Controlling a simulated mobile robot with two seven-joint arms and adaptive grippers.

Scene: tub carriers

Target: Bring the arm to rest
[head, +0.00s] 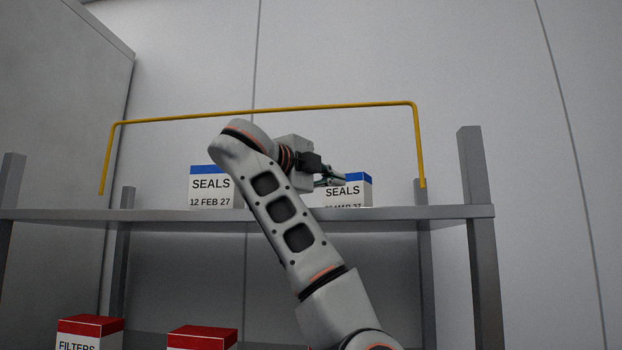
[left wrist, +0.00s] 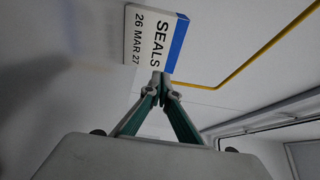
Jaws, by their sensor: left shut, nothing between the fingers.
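My left arm reaches up in front of the shelf in the head view. Its gripper (head: 338,179) is by the right SEALS box (head: 357,192), partly in front of it. In the left wrist view the gripper's green-sided fingers (left wrist: 160,80) meet at their tips and hold nothing. The SEALS box marked 26 MAR 27 (left wrist: 147,36) is just beyond the tips there; I cannot tell whether they touch it. My right gripper is in neither view.
A second SEALS box (head: 211,190), marked 12 FEB 27, stands left on the upper shelf (head: 440,212). A yellow rail (head: 300,107) spans above the boxes. Shelf posts (head: 480,230) stand at the sides. Red-topped boxes (head: 90,325) (head: 202,337) are below.

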